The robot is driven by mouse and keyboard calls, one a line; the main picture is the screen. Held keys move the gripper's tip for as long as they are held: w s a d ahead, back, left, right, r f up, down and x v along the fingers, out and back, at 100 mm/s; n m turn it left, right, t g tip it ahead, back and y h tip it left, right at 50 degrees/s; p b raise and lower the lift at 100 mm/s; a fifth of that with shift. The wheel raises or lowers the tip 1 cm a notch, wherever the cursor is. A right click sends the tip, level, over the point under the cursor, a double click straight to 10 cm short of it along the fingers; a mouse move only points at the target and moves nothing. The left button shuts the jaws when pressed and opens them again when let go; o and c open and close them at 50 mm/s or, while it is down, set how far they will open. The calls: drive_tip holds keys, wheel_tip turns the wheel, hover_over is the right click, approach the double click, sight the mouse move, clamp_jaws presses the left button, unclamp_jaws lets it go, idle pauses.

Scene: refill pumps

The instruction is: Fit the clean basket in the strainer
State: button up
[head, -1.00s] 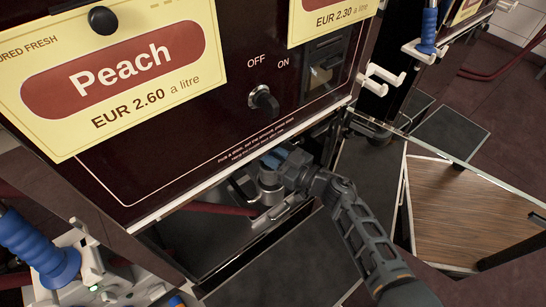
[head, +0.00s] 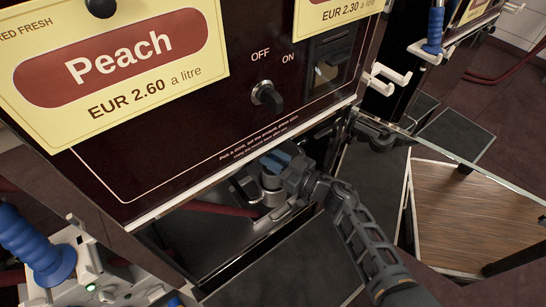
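In the head view, a grey metal cylindrical fitting (head: 273,192), which looks like the strainer, sits in the open bay under the Peach panel. My gripper (head: 277,168) reaches in from the right and is at the top of this fitting. A blue part shows at the gripper's end; I cannot tell whether it belongs to the gripper or to something held. The fingers are too small and hidden to show whether they are open. I cannot make out the clean basket.
The dark Peach panel (head: 190,140) with its OFF/ON knob (head: 267,97) overhangs the bay. A red hose (head: 215,208) runs inside. A blue-handled nozzle (head: 38,247) hangs at lower left. White hooks (head: 385,80) stick out on the right. A wood-faced panel (head: 460,215) stands at right.

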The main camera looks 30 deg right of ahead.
sight(273, 175)
drive_tip(key=shift+f+b, duration=2.65)
drive_tip(key=shift+f, duration=1.15)
drive_tip(key=o, duration=0.9)
drive_tip(key=p+v, duration=0.2)
drive_tip(key=v, duration=0.5)
drive_tip(key=shift+s+d, duration=0.2)
drive_tip(key=shift+s, duration=0.15)
